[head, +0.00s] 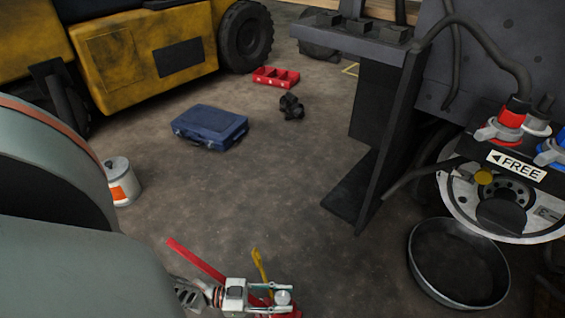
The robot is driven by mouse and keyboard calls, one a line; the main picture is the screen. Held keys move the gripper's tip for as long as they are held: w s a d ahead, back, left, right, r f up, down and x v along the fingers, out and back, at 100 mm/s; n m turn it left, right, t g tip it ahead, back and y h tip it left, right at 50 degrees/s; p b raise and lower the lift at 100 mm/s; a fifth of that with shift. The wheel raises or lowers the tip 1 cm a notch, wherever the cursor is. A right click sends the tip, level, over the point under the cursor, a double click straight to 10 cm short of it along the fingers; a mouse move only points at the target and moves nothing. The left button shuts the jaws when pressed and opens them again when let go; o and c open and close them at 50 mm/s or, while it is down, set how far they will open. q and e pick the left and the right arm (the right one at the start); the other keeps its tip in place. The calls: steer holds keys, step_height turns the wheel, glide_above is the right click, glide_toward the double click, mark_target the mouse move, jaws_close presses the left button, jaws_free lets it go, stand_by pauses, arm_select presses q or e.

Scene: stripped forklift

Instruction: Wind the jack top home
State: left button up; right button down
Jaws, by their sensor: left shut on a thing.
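My left gripper (276,296) is low in the head view, near the bottom edge. Its two silver fingers point right and are shut on the jack top (283,298), a small round grey metal piece between the fingertips. Red parts of the jack (262,302) show beneath and around the fingers. A long red bar (196,259) slants up to the left behind the gripper, and a yellow lever (259,265) stands up just behind it. Most of the jack body is hidden by the gripper or cut off by the frame. My right gripper is not in view.
A white can (120,188) with an orange label stands at left. A blue case (210,127), a red tray (276,77) and a dark object (291,106) lie beyond. A round black pan (458,264) sits at right under the forklift's "FREE" panel (516,166). The middle floor is clear.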

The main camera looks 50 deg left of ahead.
arm_select(q)
steer(key=shift+r, duration=0.1)
steer(key=o, duration=1.1)
steer(key=shift+o, duration=0.2)
steer(key=v, duration=0.7)
steer(key=shift+s, duration=0.2)
steer(key=shift+a, duration=0.15)
